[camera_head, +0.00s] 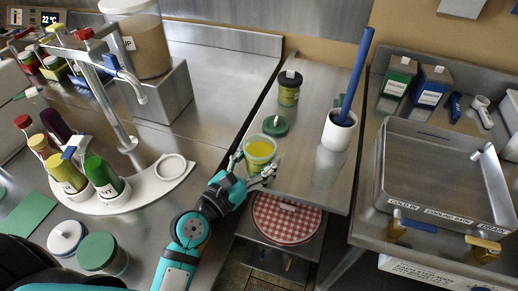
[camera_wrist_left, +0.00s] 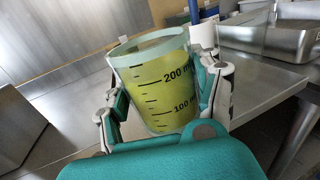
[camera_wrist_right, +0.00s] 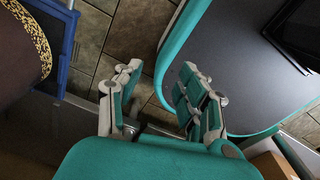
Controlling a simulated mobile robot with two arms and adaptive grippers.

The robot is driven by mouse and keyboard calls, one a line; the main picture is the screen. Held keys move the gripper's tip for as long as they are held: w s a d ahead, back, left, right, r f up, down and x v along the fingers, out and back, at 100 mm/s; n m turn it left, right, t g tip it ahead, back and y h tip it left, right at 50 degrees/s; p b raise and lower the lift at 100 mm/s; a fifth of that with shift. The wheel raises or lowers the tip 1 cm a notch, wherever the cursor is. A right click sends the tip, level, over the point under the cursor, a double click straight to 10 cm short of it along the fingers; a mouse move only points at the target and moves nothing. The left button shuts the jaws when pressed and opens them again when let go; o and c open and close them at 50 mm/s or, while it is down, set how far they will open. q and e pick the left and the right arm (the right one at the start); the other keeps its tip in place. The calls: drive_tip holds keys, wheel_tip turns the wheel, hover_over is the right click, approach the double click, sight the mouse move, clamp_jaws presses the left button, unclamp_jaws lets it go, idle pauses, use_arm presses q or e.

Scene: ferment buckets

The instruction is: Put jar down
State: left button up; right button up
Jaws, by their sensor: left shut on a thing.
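A clear jar (camera_head: 259,150) of yellow liquid, without a lid, is at the left edge of the narrow steel table (camera_head: 310,95). My left gripper (camera_head: 254,170) is shut around its sides. In the left wrist view the jar (camera_wrist_left: 155,85) shows 100 and 200 marks and stands between the two fingers, slightly tilted in the picture. I cannot tell whether its base touches the table. A green lid (camera_head: 275,126) lies just behind the jar. My right gripper (camera_wrist_right: 160,80) is open and empty in the right wrist view, above a tiled floor.
A small jar with a dark lid (camera_head: 289,88) and a white cup (camera_head: 339,131) holding a blue-handled tool stand on the same table. A red checked round (camera_head: 287,218) lies on a lower shelf. A steel basin (camera_head: 440,170) is to the right. The table's front middle is clear.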

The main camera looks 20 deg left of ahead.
sight(259, 154)
use_arm(q)
drive_tip(key=w, duration=0.2)
drive_tip(key=shift+w+a, duration=0.3)
drive_tip(key=shift+a, duration=0.1)
drive_tip(key=shift+w+a+f, duration=0.1)
drive_tip(key=shift+w+a, duration=0.1)
drive_tip(key=shift+w, duration=0.35)
drive_tip(key=shift+w+a+f, duration=0.1)
drive_tip(key=shift+w+a, duration=0.05)
drive_tip(key=shift+w, duration=0.4)
drive_tip(key=shift+w+f, duration=0.1)
wheel_tip(259, 154, down, 2)
drive_tip(key=shift+f+b, duration=0.25)
drive_tip(key=shift+b, duration=0.25)
drive_tip(key=shift+f, duration=0.65)
drive_tip(key=o, duration=1.5)
drive_tip(key=shift+o, duration=0.2)
use_arm(e)
drive_tip(key=shift+w+a+f, duration=0.1)
drive_tip(key=shift+w+f, duration=0.2)
drive_tip(key=shift+w, duration=0.35)
drive_tip(key=shift+w+f, duration=0.25)
drive_tip(key=shift+w, duration=0.35)
